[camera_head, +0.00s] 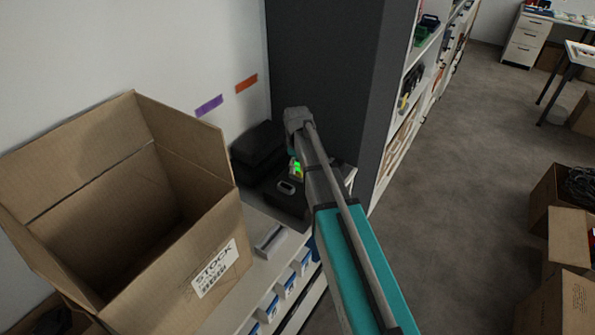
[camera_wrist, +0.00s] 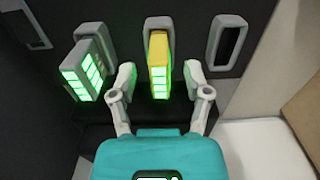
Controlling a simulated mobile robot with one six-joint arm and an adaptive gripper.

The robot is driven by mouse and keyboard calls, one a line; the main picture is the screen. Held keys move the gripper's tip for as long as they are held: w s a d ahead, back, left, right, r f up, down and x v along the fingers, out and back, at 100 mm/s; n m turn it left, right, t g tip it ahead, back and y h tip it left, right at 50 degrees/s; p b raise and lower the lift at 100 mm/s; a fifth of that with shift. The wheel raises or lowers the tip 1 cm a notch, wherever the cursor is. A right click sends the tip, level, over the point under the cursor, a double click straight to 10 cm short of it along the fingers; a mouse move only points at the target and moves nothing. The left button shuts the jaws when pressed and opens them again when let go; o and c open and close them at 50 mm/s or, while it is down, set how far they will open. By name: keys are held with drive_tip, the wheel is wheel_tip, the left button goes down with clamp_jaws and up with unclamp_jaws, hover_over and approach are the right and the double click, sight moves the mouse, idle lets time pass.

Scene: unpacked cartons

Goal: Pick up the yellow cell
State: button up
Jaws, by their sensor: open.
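The yellow cell (camera_wrist: 159,52) stands in a grey-rimmed slot of a dark charger block in the wrist view, with green lit bars on its near face. My gripper (camera_wrist: 160,80) is open, with one finger on each side of the yellow cell; I cannot tell whether they touch it. A grey cell (camera_wrist: 87,68) with green lit bars sits in the slot to the left. The slot to the right (camera_wrist: 228,45) is empty. In the head view my arm hides most of the gripper, and a green glow with a bit of yellow (camera_head: 296,169) shows beside it on the dark charger (camera_head: 284,198).
A large open carton (camera_head: 190,250) marked STOCK stands left of the charger on a white counter (camera_head: 262,262). A tall dark cabinet side (camera_head: 325,80) rises right behind my arm. A black case (camera_head: 257,145) lies by the wall. Floor at right is open, with cartons (camera_head: 566,235) at the edge.

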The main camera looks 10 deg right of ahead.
drive_tip(key=shift+c, duration=0.3)
clamp_jaws()
drive_tip(key=shift+r, duration=0.1)
wheel_tip(320, 180, up, 2)
drive_tip(key=p, duration=0.2)
drive_tip(key=shift+r+p, duration=0.25)
drive_tip(key=shift+p, duration=0.15)
drive_tip(key=s+a+r+p, duration=0.2)
drive_tip(key=s+r+p, duration=0.3)
drive_tip(key=s, duration=0.1)
drive_tip(key=s+a+r+p, duration=0.2)
drive_tip(key=s+r+p, duration=0.3)
drive_tip(key=s, duration=0.2)
drive_tip(key=shift+a+r, duration=0.15)
drive_tip(key=shift+a, duration=0.2)
drive_tip(key=shift+s, duration=0.1)
